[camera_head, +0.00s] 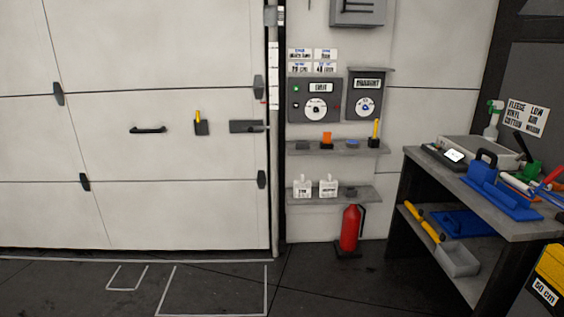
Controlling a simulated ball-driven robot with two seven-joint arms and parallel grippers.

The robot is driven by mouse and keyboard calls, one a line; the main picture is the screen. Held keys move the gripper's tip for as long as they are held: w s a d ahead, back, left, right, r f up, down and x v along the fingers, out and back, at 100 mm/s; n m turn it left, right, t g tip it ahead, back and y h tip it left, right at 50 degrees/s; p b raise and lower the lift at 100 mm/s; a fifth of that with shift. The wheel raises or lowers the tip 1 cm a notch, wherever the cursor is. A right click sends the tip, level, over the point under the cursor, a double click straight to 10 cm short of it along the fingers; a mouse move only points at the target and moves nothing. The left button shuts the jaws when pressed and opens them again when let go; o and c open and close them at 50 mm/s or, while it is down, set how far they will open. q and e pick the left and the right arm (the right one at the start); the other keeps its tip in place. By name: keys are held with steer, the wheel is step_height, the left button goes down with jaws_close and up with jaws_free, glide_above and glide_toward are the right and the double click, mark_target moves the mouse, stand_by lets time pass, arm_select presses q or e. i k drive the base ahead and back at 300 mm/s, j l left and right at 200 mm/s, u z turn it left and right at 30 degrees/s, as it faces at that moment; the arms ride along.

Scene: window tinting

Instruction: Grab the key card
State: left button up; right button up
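I cannot tell for certain which thing is the key card. An orange card-like piece (327,136) stands upright in a small dark holder on the upper wall shelf. A small white rectangle (453,155) lies on a dark flat item at the near left of the workbench top. A yellow piece (198,115) sticks up from a dark holder on the big white door. Neither of my grippers is in view.
The workbench (425,161) at the right holds blue tools, a tray and a spray bottle (494,118). A red fire extinguisher (350,228) stands by the wall. A lower shelf (345,201) holds two white containers. The dark floor before the door (100,215) is clear, with painted lines.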

mark_target(327, 139)
steer(key=i+z, duration=0.2)
steer(key=i, duration=0.25)
steer(key=i+j+z, duration=0.15)
steer(key=i, duration=0.35)
steer(key=i+j+z, duration=0.2)
steer(key=i, duration=0.25)
steer(key=l, duration=0.1)
